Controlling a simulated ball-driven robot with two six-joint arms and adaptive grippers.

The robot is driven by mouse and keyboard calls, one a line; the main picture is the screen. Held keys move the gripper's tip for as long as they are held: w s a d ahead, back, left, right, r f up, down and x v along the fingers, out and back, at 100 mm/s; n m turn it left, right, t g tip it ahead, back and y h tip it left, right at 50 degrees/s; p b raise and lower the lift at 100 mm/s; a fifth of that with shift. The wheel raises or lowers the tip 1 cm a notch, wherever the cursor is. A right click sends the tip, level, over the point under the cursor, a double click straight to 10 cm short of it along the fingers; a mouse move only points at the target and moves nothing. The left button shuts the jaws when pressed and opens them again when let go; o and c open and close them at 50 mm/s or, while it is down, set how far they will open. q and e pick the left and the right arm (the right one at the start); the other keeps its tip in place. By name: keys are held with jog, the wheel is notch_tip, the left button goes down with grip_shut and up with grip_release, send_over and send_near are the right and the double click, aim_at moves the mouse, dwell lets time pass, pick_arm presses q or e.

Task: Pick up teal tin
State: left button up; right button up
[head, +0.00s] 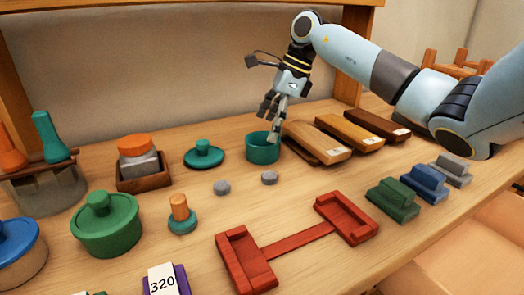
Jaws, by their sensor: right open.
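The teal tin (262,149) is a small round open container near the middle of the wooden table. A teal lid (204,154) with a knob lies on the table to its left. My right gripper (272,122) hangs from the upper right, fingers pointing down. Its fingertips are just above the tin's back right rim and overlap it in the picture. The gripper is open and holds nothing; whether a finger is inside the tin I cannot tell. My left gripper is not in view.
Wooden blocks (345,133) lie close to the tin's right. Two grey pebbles (222,187) and a red two-ended piece (297,243) lie in front. A green lidded pot (106,223) stands left. Green, blue and grey blocks (424,184) line the right. A wall rises behind.

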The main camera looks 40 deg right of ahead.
aim_at(262, 143)
jog(key=x, duration=0.5)
jog(key=shift+s+a+f, duration=0.15)
jog(key=shift+s, duration=0.15)
jog(key=c, duration=1.2)
